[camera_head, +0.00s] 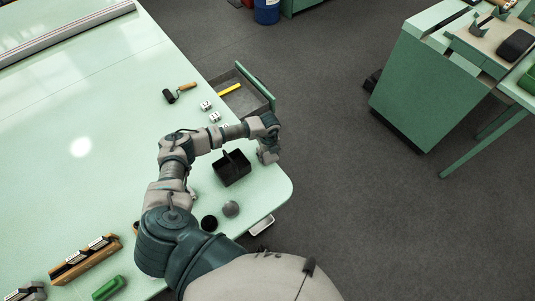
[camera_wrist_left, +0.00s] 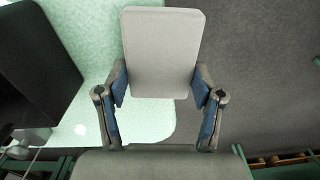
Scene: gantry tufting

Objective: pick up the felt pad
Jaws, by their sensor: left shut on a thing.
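The felt pad (camera_wrist_left: 162,50) is a pale grey flat block with rounded corners, seen in the left wrist view. My left gripper (camera_wrist_left: 160,88) is shut on it, one blue-lined finger on each side, and the pad stands out beyond the fingers. In the head view my left gripper (camera_head: 268,153) is at the right edge of the pale green table (camera_head: 100,120), just right of a black caddy (camera_head: 232,169). The pad is hard to tell from the gripper there. My right gripper is not in view.
The caddy's dark side (camera_wrist_left: 38,65) fills the left of the wrist view. A black ball (camera_head: 209,223) and a grey ball (camera_head: 231,208) lie near the table's front. An open drawer (camera_head: 266,98) sticks out beyond the table edge. A roller (camera_head: 169,96) lies behind.

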